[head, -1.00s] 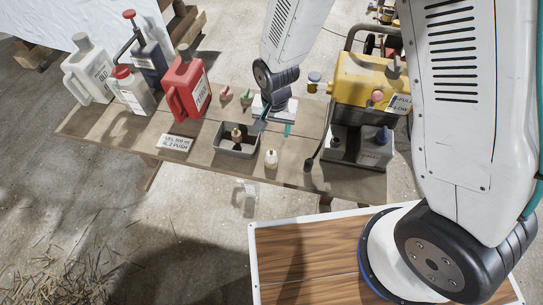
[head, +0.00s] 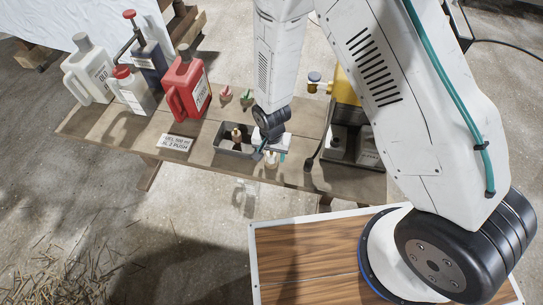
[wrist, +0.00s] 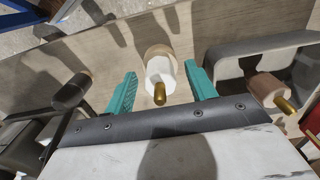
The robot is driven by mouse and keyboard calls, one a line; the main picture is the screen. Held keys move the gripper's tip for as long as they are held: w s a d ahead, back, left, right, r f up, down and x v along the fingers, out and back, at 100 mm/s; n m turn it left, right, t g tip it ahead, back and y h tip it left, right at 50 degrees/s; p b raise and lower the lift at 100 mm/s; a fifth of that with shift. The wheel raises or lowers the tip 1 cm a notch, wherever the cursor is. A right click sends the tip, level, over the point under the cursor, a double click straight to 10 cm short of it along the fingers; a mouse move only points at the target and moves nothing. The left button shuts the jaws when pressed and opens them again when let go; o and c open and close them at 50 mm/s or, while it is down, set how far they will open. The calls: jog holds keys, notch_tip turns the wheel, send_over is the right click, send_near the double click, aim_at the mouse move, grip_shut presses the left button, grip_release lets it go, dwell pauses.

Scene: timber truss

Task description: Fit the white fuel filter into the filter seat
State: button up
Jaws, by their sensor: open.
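The white fuel filter (wrist: 159,68) stands between my gripper's two teal fingers in the wrist view, its brass tip towards me. A gap shows on each side of it. My gripper (wrist: 161,76) is open and holds nothing. In the head view my gripper (head: 270,158) is low over the bench's front edge, and the filter (head: 271,163) is mostly hidden behind it. A tan filter with a brass tip (wrist: 272,92) is in the grey tray (wrist: 238,52) to the right. I cannot make out which part is the filter seat.
A black-knobbed lever (wrist: 72,92) is close to the left finger in the wrist view. A yellow machine (head: 347,88) over a grey base (head: 367,150) stands right of the gripper. A red can (head: 187,88) and other containers stand left. The bench's (head: 105,127) front left is clear.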

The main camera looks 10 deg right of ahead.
jog(key=c, duration=1.1)
jog(key=shift+o, duration=0.2)
jog(key=shift+r, duration=0.15)
